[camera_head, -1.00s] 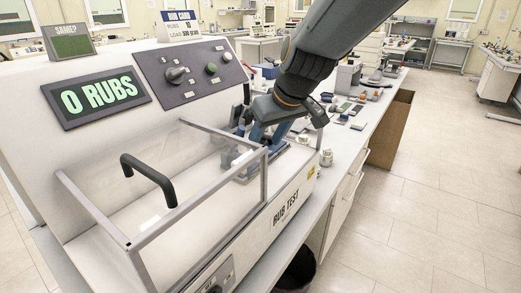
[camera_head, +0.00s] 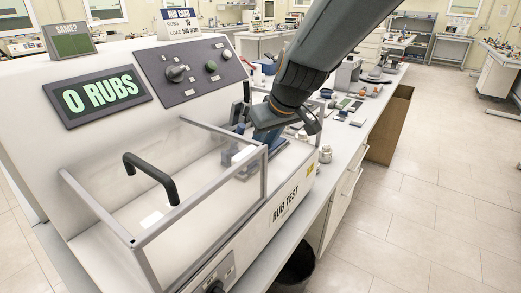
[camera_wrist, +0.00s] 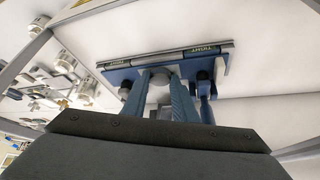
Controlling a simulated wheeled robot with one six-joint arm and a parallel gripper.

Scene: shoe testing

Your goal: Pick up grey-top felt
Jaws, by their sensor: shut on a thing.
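My gripper (camera_wrist: 160,82) shows two blue fingers in the wrist view, closed around a pale grey rounded piece (camera_wrist: 159,94). I cannot tell for sure whether this piece is the grey-top felt. Just beyond the fingertips is a blue clamp plate (camera_wrist: 118,76) with dark round knobs and labels, one reading TIGHT. In the head view my gripper is low at the right end of the rub test machine (camera_head: 110,140), behind the clear guard, by blue parts (camera_head: 250,160). My wrist hides much of that spot. The machine display reads 0 RUBS.
The clear guard (camera_head: 215,195) with grey rails stands in front of the machine's bay, with a black handle (camera_head: 150,178) beside it. A small metal cylinder (camera_head: 325,154) stands at the bench edge. Several small items lie on the bench beyond. The floor (camera_head: 430,200) at right is clear.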

